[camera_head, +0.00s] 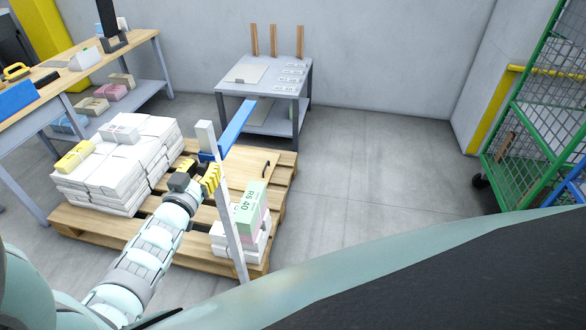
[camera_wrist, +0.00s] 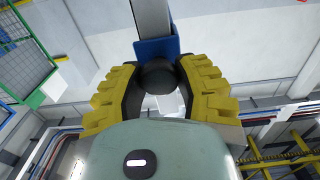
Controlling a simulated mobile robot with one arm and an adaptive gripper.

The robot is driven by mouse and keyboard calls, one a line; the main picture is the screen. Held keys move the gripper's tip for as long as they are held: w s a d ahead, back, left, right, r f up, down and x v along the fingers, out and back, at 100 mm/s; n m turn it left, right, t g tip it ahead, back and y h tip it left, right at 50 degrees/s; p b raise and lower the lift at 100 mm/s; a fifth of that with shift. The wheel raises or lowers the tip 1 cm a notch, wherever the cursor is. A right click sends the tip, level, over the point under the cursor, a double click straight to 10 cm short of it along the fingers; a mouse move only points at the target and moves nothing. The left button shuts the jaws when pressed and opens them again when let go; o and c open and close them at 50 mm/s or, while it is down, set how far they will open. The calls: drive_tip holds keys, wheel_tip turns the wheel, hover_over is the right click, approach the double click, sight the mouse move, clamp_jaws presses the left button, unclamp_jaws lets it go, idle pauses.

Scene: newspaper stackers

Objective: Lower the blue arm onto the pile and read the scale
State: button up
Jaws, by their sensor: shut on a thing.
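A pale upright post (camera_head: 232,215) stands at the pallet. The blue arm (camera_head: 236,128) sticks out from it toward the back right, raised above the pallet. My gripper (camera_head: 211,178), with yellow-and-black fingers, is at the post just below the blue arm's root. In the wrist view my gripper (camera_wrist: 158,80) is shut around a black round knob (camera_wrist: 158,77) in front of the blue bracket (camera_wrist: 157,48) and the grey post (camera_wrist: 151,17). A large pile of white bundles (camera_head: 112,175) is left of the post. A smaller pile (camera_head: 243,244) is right of it. No scale marks are readable.
A grey table (camera_head: 264,88) stands behind, a workbench (camera_head: 135,45) left, a green mesh cart (camera_head: 540,120) right. Right floor is clear.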

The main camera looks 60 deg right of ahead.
clamp_jaws()
wheel_tip(320, 180, down, 30)
drive_tip(key=b, duration=2.4)
drive_tip(key=o, duration=0.9)
unclamp_jaws()
drive_tip(key=shift+a, duration=0.15)
approach(229, 233)
drive_tip(key=v, duration=0.5)
drive_tip(key=shift+a+f, duration=0.1)
drive_tip(key=shift+a, duration=0.1)
